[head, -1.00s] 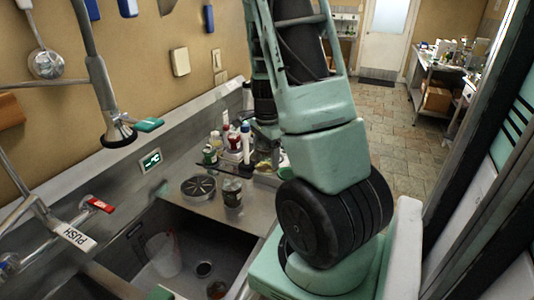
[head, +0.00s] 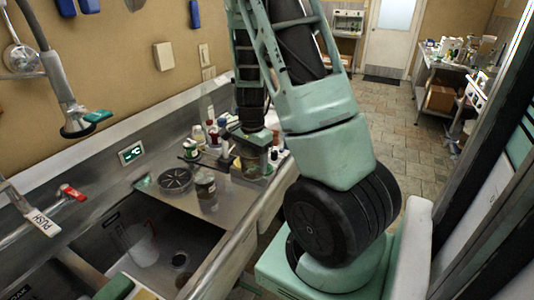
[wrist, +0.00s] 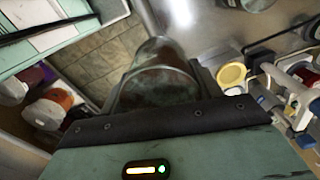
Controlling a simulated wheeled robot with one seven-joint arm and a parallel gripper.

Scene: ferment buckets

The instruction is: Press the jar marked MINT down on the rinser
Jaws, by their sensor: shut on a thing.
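My gripper (head: 254,152) is shut on a glass jar (wrist: 155,80) with dark contents, held upright over the right part of the steel counter. No MINT marking is readable on it from here. The rinser (head: 175,180), a round dark spoked grate, is set in the counter to the left of my gripper, with nothing on it. A second jar (head: 205,184) with dark contents stands just right of the rinser, between it and my gripper. Its label is too small to read. Whether the held jar touches the counter, I cannot tell.
Several bottles and small containers (head: 215,132) crowd the counter behind my gripper. The sink (head: 150,245) in front holds a clear pitcher (head: 141,244). A spray tap (head: 78,125) hangs at left. A yellow lid (wrist: 231,76) shows beside the held jar in the wrist view.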

